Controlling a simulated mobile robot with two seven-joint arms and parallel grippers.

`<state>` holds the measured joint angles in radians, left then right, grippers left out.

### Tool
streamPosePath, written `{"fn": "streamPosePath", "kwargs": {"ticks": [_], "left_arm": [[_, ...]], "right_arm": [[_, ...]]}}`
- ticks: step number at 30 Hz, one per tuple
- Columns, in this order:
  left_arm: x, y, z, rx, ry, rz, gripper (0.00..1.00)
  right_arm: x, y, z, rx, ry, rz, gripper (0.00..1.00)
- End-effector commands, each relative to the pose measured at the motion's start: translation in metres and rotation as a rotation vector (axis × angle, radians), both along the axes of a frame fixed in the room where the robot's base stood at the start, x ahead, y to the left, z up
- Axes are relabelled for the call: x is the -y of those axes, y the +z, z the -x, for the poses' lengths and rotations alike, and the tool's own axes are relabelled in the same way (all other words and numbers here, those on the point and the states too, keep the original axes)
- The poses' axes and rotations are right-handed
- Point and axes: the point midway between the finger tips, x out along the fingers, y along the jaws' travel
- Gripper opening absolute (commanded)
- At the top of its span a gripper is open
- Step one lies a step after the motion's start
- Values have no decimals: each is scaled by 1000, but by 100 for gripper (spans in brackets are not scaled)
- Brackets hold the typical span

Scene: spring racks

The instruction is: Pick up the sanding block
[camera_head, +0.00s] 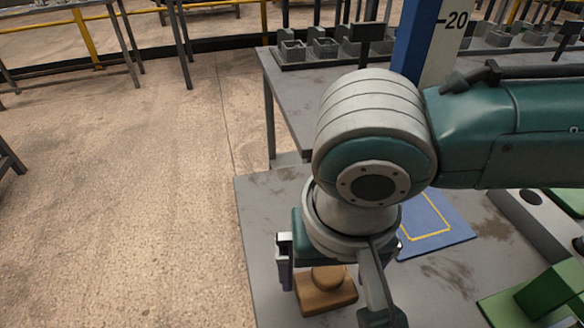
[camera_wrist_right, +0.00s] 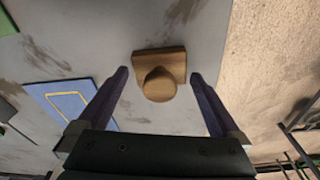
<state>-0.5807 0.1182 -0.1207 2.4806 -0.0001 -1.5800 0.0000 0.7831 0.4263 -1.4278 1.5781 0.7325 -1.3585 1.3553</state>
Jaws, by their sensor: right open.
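The sanding block (camera_head: 325,298) is a brown wooden block with a round knob on top. It lies on the grey table near its left edge in the head view, partly hidden by my right wrist. In the right wrist view the sanding block (camera_wrist_right: 160,62) shows knob-on, between and slightly beyond the fingertips. My right gripper (camera_wrist_right: 159,76) is open and empty, with a finger to each side of the block and a visible gap on both sides. Whether its fingertips are level with the knob I cannot tell. My left gripper is not in view.
A blue mat (camera_head: 432,228) with a yellow outline lies behind the block to the right. A green object (camera_head: 550,290) stands at the far right. The table (camera_head: 262,215) ends close to the block's left. Another table with grey bins (camera_head: 325,48) stands behind.

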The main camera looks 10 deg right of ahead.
Motion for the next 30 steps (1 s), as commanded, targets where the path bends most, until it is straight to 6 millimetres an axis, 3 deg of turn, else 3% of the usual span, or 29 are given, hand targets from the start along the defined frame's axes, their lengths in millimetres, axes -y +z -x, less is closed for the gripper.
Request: {"fn": "streamPosePath", "kwargs": {"ticks": [3,11,27,30], "left_arm": [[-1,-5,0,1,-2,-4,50],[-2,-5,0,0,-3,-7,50],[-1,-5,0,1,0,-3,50],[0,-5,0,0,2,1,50]], "right_arm": [[0,-14,-2,0,0,1,100],[0,-15,-2,0,1,-2,99],[0,-15,-2,0,1,-1,38],[0,-15,-2,0,1,-1,32]]}}
